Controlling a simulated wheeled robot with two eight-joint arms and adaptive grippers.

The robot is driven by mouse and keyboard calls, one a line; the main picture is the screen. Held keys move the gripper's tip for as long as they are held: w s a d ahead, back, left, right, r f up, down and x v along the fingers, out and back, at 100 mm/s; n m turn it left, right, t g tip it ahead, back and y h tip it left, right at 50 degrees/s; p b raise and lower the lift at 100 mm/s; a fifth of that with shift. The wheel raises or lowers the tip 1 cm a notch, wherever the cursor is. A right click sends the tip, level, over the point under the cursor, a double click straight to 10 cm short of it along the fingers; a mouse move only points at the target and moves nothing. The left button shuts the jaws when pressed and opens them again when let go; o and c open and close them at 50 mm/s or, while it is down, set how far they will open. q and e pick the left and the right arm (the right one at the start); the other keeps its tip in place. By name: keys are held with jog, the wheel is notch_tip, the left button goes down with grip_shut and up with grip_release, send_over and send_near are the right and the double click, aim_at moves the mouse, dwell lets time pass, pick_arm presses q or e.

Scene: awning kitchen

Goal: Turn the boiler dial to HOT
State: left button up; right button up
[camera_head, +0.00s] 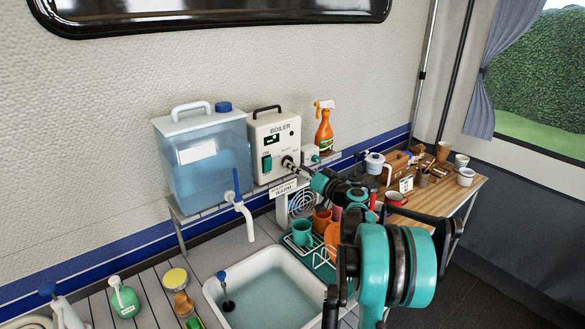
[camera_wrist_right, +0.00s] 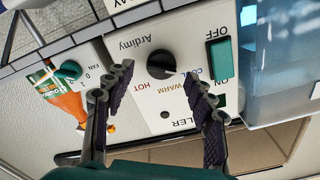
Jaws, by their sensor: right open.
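The white boiler (camera_head: 275,140) stands on the shelf against the wall, with a lit display and a green switch. Its black dial (camera_wrist_right: 161,64) shows in the wrist view, which sees the panel upside down. The labels COOL, WARM and HOT sit beside it. The dial's pale mark points toward the COOL and WARM side, away from HOT; the exact setting is hard to read. My right gripper (camera_wrist_right: 160,74) is open, one finger on each side of the dial, with visible gaps. In the head view it covers the dial. My left gripper is out of view.
A blue water tank (camera_head: 205,158) stands left of the boiler. A teal fan knob (camera_wrist_right: 68,69) and an orange spray bottle (camera_head: 324,132) are close on the other side. A sink (camera_head: 262,285) and a dish rack (camera_head: 318,262) lie below.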

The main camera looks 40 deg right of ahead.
jog(key=shift+w, duration=1.35)
jog(key=c, duration=1.2)
jog(key=shift+o, duration=0.2)
jog(key=shift+m, duration=0.5)
jog(key=m+p, duration=0.3)
jog(key=m, duration=1.9)
jog(key=shift+f+m, duration=0.1)
jog(key=shift+m, duration=0.3)
